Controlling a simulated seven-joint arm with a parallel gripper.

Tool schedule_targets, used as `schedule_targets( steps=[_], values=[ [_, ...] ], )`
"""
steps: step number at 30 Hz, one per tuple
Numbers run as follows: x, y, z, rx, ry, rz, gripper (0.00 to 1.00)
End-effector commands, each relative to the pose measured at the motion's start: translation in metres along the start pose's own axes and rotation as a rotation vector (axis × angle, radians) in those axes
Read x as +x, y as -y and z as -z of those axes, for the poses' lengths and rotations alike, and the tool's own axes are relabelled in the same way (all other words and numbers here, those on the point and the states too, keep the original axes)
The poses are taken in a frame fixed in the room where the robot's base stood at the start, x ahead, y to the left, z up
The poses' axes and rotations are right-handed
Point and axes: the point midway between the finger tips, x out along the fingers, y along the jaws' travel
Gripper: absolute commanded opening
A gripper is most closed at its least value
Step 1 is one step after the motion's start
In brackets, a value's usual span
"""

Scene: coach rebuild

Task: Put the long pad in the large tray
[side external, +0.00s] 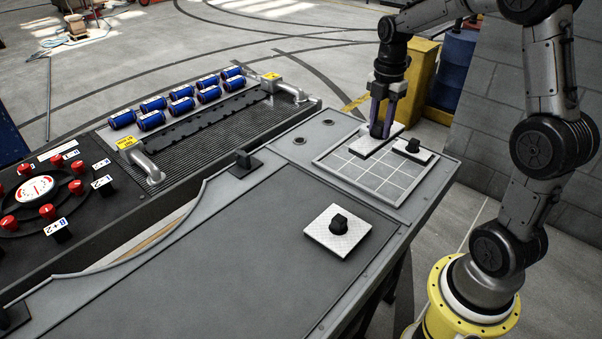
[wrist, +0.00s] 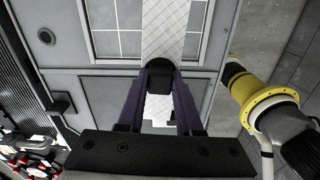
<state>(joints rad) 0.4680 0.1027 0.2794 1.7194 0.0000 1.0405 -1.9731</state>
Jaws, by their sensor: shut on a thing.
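The long pad (side external: 362,147) is a pale quilted strip at the far-left part of the large tray (side external: 371,186), a flat framed grid. I cannot tell whether it touches the tray or hangs just above it. My gripper (side external: 379,134) points down and is shut on the long pad's black knob. In the wrist view, my gripper (wrist: 160,82) has the knob between its purple fingers. The long pad (wrist: 165,30) stretches away from it across the tray (wrist: 114,44), whose cells show on both sides.
A small pad (side external: 427,157) with a black knob lies at the tray's far-right corner, close to the long pad. A square pad (side external: 318,237) with a knob lies on the grey bench (side external: 230,255).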

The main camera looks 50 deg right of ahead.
Motion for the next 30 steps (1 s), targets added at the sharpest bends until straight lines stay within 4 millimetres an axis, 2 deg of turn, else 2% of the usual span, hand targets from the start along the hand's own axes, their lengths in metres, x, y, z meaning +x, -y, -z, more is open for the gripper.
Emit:
schedule_targets(
  steps=[6, 10, 14, 20, 24, 30],
  values=[
    [0.0, 0.001, 0.001, 0.033, 0.0, 0.0, 0.0],
    [0.007, 0.013, 0.011, 0.089, 0.0, -0.001, 0.0],
    [0.009, 0.019, 0.045, 0.059, 0.0, -0.001, 0.0],
    [0.009, 0.033, 0.11, -0.052, 0.0, -0.003, 0.0],
    [0.009, 0.051, 0.159, -0.164, 0.0, -0.002, 0.0],
    [0.007, 0.086, 0.218, -0.339, 0.0, -0.001, 0.0]
  ],
)
